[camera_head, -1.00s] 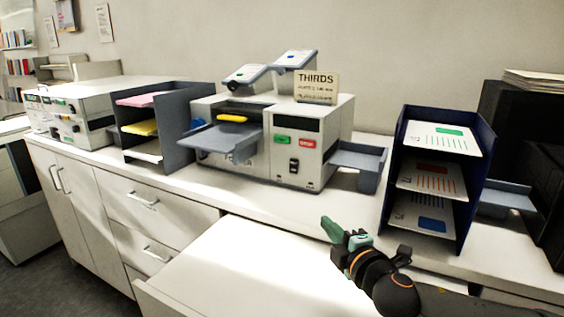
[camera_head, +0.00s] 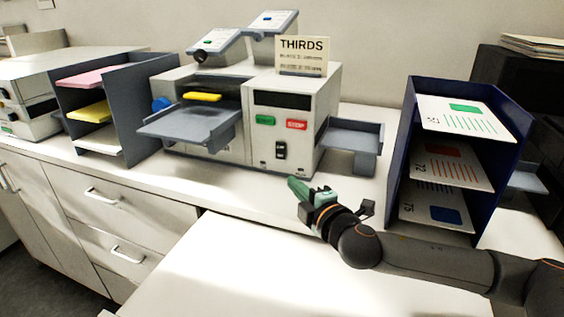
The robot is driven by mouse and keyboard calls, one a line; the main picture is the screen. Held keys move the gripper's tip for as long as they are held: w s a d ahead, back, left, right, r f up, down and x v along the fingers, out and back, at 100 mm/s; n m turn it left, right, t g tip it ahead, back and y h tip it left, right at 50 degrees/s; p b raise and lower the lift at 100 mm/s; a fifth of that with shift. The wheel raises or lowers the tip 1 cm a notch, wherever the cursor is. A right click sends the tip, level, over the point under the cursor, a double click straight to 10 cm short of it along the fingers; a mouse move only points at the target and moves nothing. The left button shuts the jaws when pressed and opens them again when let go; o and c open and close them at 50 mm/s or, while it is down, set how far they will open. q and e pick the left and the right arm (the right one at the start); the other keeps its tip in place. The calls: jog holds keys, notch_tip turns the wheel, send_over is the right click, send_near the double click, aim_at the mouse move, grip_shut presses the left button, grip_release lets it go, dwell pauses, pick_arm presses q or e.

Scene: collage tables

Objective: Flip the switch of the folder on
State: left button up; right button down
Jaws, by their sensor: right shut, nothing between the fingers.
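The folder (camera_head: 230,157) is a pale grey machine on the counter, with a "THIRDS" sign (camera_head: 303,54) on top. Its front carries a green button (camera_head: 265,120), a red button (camera_head: 297,125) and, below them, a black rocker switch (camera_head: 280,151). Which way the rocker is tipped is too small to tell. My right gripper (camera_head: 297,187) has green fingers and is shut and empty. It is in front of the folder, a little below and right of the switch, apart from it. My left gripper is not in view.
A grey feed tray (camera_head: 190,126) juts out from the folder's left front, and a grey side tray (camera_head: 352,137) is at its right. A dark blue rack (camera_head: 508,133) with printed sheets stands at the right. A grey paper rack (camera_head: 128,109) stands at the left.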

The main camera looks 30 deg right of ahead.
jog(key=p, duration=0.2)
send_near(276, 156)
jog(key=w+a, duration=0.2)
jog(key=w, duration=0.1)
jog(key=shift+w+a, duration=0.15)
jog(key=shift+a, duration=0.25)
jog(key=shift+w+d+f, duration=0.2)
jog(key=shift+w+d, duration=0.55)
jog(key=shift+d, duration=0.2)
jog(key=shift+w+d+f, duration=0.15)
jog(key=shift+w+d, duration=0.3)
jog(key=shift+d, duration=0.1)
